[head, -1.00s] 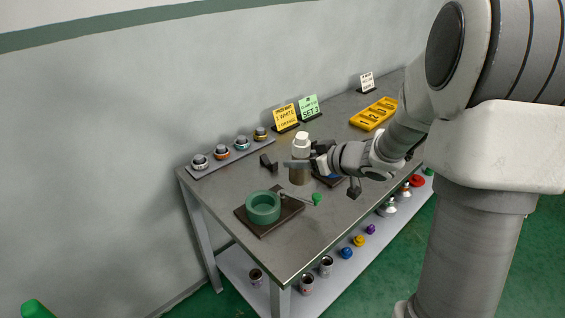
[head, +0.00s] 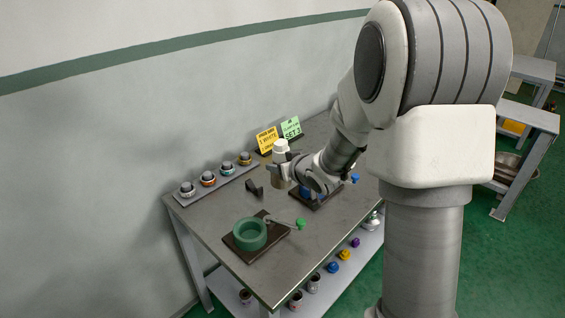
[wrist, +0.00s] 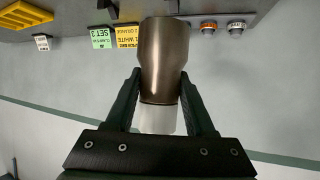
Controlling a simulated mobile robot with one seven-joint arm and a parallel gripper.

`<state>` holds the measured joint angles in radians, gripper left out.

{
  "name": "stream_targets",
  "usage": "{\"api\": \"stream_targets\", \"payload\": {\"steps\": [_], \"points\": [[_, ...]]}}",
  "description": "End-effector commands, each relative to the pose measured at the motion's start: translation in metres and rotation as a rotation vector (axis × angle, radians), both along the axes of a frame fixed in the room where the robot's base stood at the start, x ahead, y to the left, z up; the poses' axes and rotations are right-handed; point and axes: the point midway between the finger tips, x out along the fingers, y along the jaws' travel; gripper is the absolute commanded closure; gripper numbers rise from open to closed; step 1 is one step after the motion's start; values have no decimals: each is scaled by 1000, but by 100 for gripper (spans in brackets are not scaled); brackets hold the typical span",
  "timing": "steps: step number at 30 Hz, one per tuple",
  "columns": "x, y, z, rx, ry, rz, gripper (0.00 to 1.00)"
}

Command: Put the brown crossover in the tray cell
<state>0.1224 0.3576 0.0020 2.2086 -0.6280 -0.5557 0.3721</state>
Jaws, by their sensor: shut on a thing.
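My gripper (wrist: 160,100) is shut on the brown crossover (wrist: 164,55), a metallic brown tube with a narrower neck and a white end. In the head view the crossover's white top (head: 281,145) points up and the piece is held upright above the bench, partly behind my gripper (head: 284,172). The yellow tray (wrist: 24,14) with numbered cells shows at the top left corner of the wrist view, partly cut off. In the head view now my arm hides it.
A green vise (head: 250,234) stands at the bench's near end, and a blue vise (head: 318,196) sits under my arm. A grey rack (head: 225,176) holds several fittings along the wall side. Yellow (head: 267,140) and green (head: 291,128) signs stand behind. Coloured parts lie on the lower shelf (head: 330,283).

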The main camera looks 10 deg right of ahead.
Motion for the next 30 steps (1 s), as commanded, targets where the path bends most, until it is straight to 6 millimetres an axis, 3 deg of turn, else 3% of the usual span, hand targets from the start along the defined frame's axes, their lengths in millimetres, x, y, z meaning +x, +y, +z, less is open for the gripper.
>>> {"api": "stream_targets", "payload": {"steps": [1,15,30], "points": [[1,2,7,2,-7,-16,100],[-5,-1,1,1,-8,-196,100],[-9,-3,-4,1,-10,-242,100]]}}
